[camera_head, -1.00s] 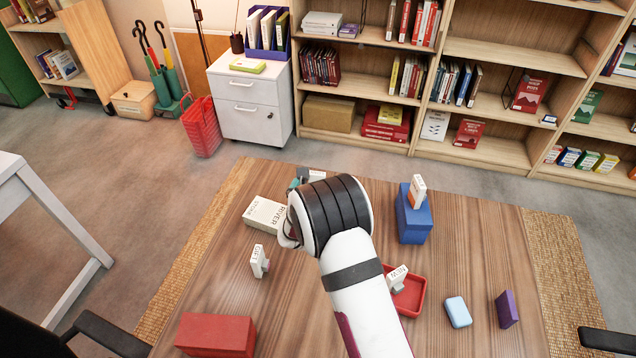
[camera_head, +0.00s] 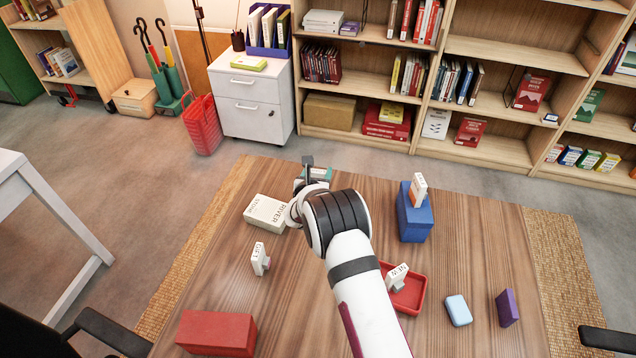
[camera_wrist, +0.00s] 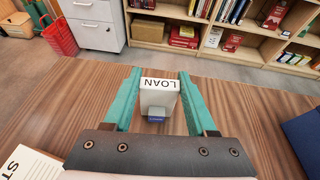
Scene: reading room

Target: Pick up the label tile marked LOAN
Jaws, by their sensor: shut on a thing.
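The white LOAN label tile (camera_wrist: 159,90) stands between the two teal fingers of my gripper (camera_wrist: 155,98) in the wrist view, its lettering upside down. A small grey-blue part shows below its face. My gripper is shut on the tile. In the head view my gripper (camera_head: 314,176) is over the far part of the wooden table (camera_head: 340,335), and the tile is not clearly visible there. I cannot tell how far the tile is above the table.
A white book (camera_head: 265,211) lies left of my gripper. A GIFT tile (camera_head: 259,258) stands nearer. A NEW tile (camera_head: 397,276) is at a red tray (camera_head: 409,306). Another tile (camera_head: 417,190) is on a blue box (camera_head: 414,222). A red box (camera_head: 216,333) sits front left.

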